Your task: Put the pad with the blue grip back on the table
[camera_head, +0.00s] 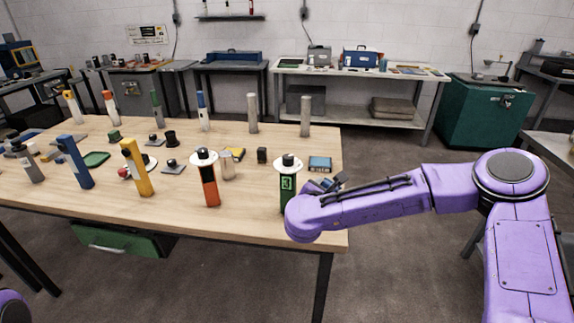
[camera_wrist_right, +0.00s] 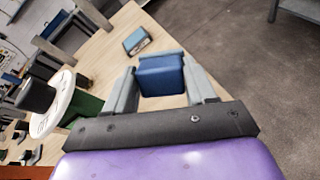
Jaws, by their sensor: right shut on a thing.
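My right gripper (camera_wrist_right: 162,88) is shut on the blue grip (camera_wrist_right: 161,72) of a pad. The grip is a blue block that fills the space between the two grey fingers. I cannot tell whether the pad touches the table. My left gripper is not in view.
A green post with a white disc and black knob (camera_head: 288,162) stands close left of my right gripper. A small blue box (camera_head: 320,163) lies just behind. An orange post (camera_head: 209,185) and a yellow one (camera_head: 137,167) stand further left. The table's right edge is near.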

